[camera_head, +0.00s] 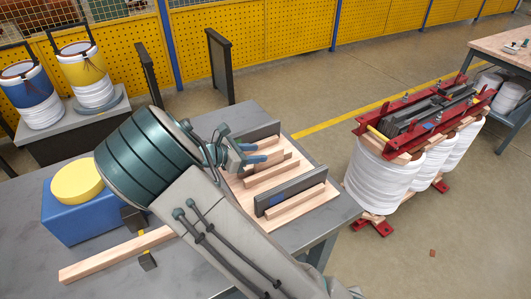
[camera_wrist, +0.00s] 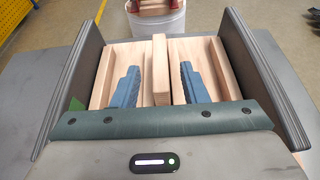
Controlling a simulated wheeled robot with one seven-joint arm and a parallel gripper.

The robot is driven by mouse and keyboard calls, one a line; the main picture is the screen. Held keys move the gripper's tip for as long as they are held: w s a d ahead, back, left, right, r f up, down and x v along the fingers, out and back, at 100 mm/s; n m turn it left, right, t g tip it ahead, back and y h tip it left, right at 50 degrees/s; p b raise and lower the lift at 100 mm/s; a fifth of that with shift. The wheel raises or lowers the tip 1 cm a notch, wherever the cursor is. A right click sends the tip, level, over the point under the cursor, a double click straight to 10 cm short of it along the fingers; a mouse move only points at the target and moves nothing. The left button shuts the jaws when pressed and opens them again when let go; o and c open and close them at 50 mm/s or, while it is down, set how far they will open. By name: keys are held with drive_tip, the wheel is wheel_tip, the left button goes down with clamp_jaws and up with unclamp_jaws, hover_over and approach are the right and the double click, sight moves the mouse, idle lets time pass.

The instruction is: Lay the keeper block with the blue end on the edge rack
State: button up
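The edge rack (camera_head: 318,214) is a pale wooden board with upright wooden slats on the grey table's right end. Two dark grey slabs stand on edge along its opposite sides. The near slab (camera_head: 290,194) has a blue patch towards its left end; the far slab (camera_head: 262,131) shows no blue. In the wrist view the slabs stand at left (camera_wrist: 78,75) and right (camera_wrist: 258,75). My gripper (camera_head: 262,151) is over the rack between them. Its blue fingers (camera_wrist: 160,68) are apart, on either side of a middle wooden slat, with visible gaps. No slab is between them.
A red-clamped core with white coils (camera_head: 380,180) stands on the floor at right. Yellow mesh fencing runs behind.

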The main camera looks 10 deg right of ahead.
drive_tip(key=v, duration=0.6)
drive_tip(key=s+d+m+g+y, duration=0.1)
drive_tip(key=s+d+m+y, duration=0.1)
drive_tip(key=s+d+m, duration=0.1)
drive_tip(key=s+d+r+m+g+y, duration=0.1)
drive_tip(key=s+d+m+g+y, duration=0.1)
drive_tip(key=s+d+m, duration=0.1)
drive_tip(key=s+d+r+m+g+y, duration=0.1)
drive_tip(key=s+d+m+y, duration=0.1)
drive_tip(key=s+d+m, duration=0.1)
drive_tip(key=shift+s, duration=0.35)
drive_tip(key=s+d+r+m+t+y, duration=0.1)
drive_tip(key=s+r+m+y, duration=0.4)
drive_tip(key=s+m, duration=0.7)
drive_tip(key=shift+s+r+m+t+y, duration=0.2)
drive_tip(key=shift+s+m+t+y, duration=0.2)
drive_tip(key=shift+s+t+y, duration=0.6)
drive_tip(key=shift+s+d, duration=0.1)
drive_tip(key=shift+s, duration=0.05)
